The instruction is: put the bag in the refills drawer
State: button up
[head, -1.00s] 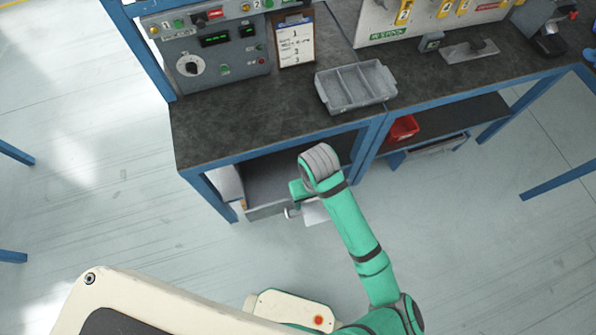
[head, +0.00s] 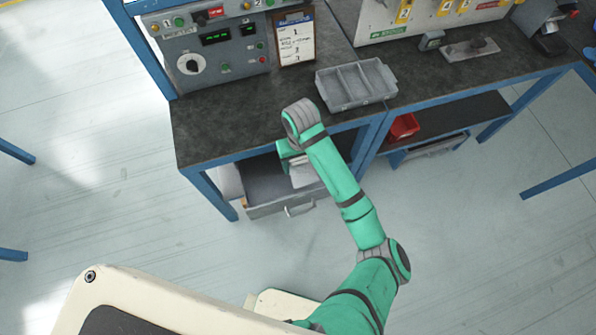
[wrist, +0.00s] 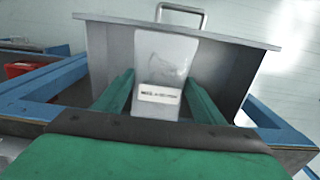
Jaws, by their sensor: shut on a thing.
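My gripper (head: 288,150) is shut on a pale grey, flat bag (wrist: 166,60) with a white printed label. The bag stands between the two green fingers (wrist: 160,88) in the wrist view. In the head view the bag (head: 303,174) shows partly below my wrist, over the open drawer's area. The grey drawer (head: 265,190) is pulled out under the left bench, and its handle (head: 300,209) faces the robot. In the wrist view the drawer's front panel (wrist: 115,45) and handle lie beyond the bag. My arm hides part of the drawer; its name cannot be read.
The dark bench top (head: 220,125) is above the drawer, with blue frame legs (head: 212,194) beside it. A grey divided tray (head: 356,84) sits near its front edge. A red bin (head: 403,127) is on the lower shelf to the right. Open floor lies in front.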

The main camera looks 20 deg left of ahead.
jog(key=shift+w+a, duration=0.55)
jog(key=shift+w, duration=0.3)
notch_tip(320, 180, down, 8)
jog(key=shift+r, duration=0.2)
jog(key=shift+c, duration=1.4)
jog(key=shift+d+f, duration=0.15)
jog(key=shift+f, duration=1.65)
jog(key=shift+a+f, duration=0.15)
jog(key=shift+a, duration=0.05)
jog(key=o, duration=1.7)
jog(key=shift+f, duration=0.15)
notch_tip(320, 180, up, 12)
jog(key=shift+r, duration=0.15)
